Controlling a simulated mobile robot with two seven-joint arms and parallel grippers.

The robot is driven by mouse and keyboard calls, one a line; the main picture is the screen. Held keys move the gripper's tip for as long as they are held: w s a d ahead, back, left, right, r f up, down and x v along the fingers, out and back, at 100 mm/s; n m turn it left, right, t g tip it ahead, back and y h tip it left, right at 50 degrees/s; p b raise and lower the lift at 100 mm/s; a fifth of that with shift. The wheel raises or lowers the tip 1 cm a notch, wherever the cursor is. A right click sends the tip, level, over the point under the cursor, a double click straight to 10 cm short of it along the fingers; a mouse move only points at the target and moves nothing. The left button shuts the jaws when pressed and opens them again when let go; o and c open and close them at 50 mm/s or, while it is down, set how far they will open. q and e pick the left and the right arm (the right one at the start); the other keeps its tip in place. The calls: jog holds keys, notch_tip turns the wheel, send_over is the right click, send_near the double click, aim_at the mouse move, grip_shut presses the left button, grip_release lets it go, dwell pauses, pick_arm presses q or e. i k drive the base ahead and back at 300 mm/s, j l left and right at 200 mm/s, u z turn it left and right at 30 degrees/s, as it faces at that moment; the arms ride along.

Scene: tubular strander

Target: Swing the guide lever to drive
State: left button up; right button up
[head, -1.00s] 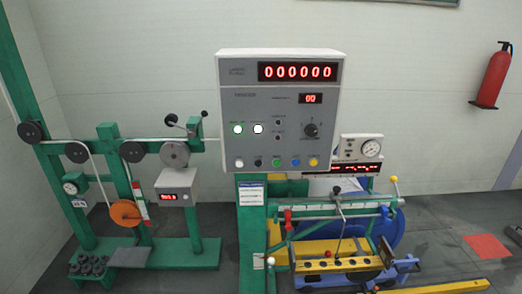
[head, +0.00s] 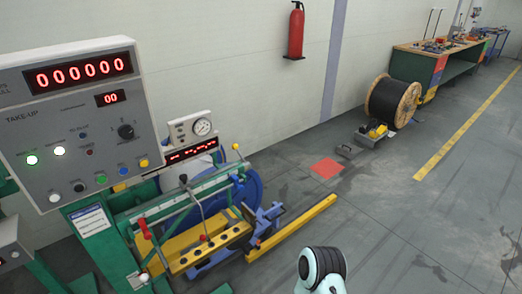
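The take-up machine (head: 190,215) stands at the left of the head view, with a green frame, a ruled traverse bar and a blue reel behind. A thin lever with a black knob (head: 183,178) rises from the traverse bar. A red-handled lever (head: 144,228) sits at the bar's left end, and a yellow-knobbed lever (head: 236,147) stands at its right end. I cannot tell which of these is the guide lever, and no drive marking is readable. Neither gripper is in view; only a white and teal link of my arm shows at the bottom.
The take-up control panel (head: 80,125) stands left, reading 000000. A yellow floor rail (head: 295,226) runs right of the machine. A cable drum (head: 392,100), a workbench (head: 440,55) and a red extinguisher (head: 296,32) are farther back. Open floor lies to the right.

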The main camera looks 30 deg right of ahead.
aim_at(247, 165)
jog(key=i+l+z, duration=0.55)
jog(key=z, duration=0.15)
jog(key=i+l+u, duration=0.1)
jog(key=u, duration=0.25)
jog(key=i+l+u, duration=0.1)
jog(key=l+u, duration=0.25)
jog(key=u, duration=0.4)
jog(key=i+l+u, duration=0.2)
jog(key=l, duration=0.35)
jog(key=l+u, duration=0.25)
jog(key=l, duration=0.35)
jog(key=i+l, duration=0.1)
jog(key=l, duration=0.6)
jog(key=i+l+u, duration=0.1)
jog(key=l, duration=1.3)
jog(key=i+u, duration=0.05)
